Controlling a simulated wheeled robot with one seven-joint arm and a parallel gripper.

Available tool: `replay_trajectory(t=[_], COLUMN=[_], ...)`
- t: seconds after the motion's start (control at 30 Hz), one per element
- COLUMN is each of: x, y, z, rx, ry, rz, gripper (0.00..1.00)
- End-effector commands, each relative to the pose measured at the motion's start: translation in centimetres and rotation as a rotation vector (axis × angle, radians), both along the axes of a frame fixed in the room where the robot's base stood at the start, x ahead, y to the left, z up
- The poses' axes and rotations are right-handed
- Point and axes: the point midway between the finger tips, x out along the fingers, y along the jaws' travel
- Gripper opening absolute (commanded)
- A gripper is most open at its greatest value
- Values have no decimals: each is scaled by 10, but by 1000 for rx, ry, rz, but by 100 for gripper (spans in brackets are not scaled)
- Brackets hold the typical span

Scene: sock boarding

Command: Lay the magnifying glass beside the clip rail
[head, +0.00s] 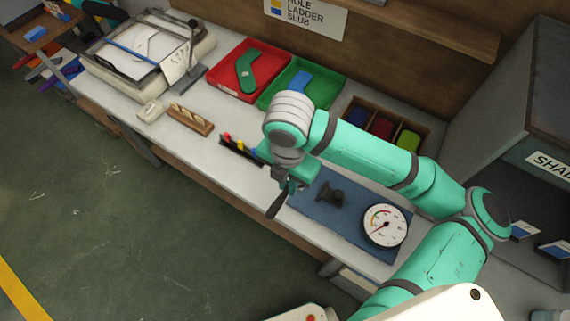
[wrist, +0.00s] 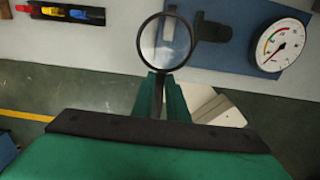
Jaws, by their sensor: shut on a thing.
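The magnifying glass has a round lens in a dark rim and a dark handle. In the wrist view the magnifying glass (wrist: 166,42) stands up between the fingers of my gripper (wrist: 161,92), which is shut on its handle. In the head view my gripper (head: 285,187) is over the front part of the bench, and a dark handle (head: 275,206) hangs below it. The clip rail (head: 240,149), dark with red, yellow and blue clips, lies on the bench left of my gripper. It also shows at the top left of the wrist view (wrist: 62,13).
A blue mat (head: 305,207) with a dark stand (head: 332,194) and a round dial gauge (head: 385,225) lies right of my gripper. Red (head: 228,72) and green (head: 330,92) trays stand behind. A wooden block (head: 190,119) lies left of the rail. Bare bench surrounds the rail.

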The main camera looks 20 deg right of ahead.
Motion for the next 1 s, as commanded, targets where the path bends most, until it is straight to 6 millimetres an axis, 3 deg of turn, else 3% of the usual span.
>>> replay_trajectory(t=[0.23, 0.43, 0.87, 1.0], x=[52, 79, 102, 101], y=[-15, -23, -32, -32], z=[-24, -56, -86, -107], rx=[-1, 0, -1, 0], ry=[2, 2, 1, 1], rz=[-3, -3, -4, -6], gripper=[0, 0, 0, 0])
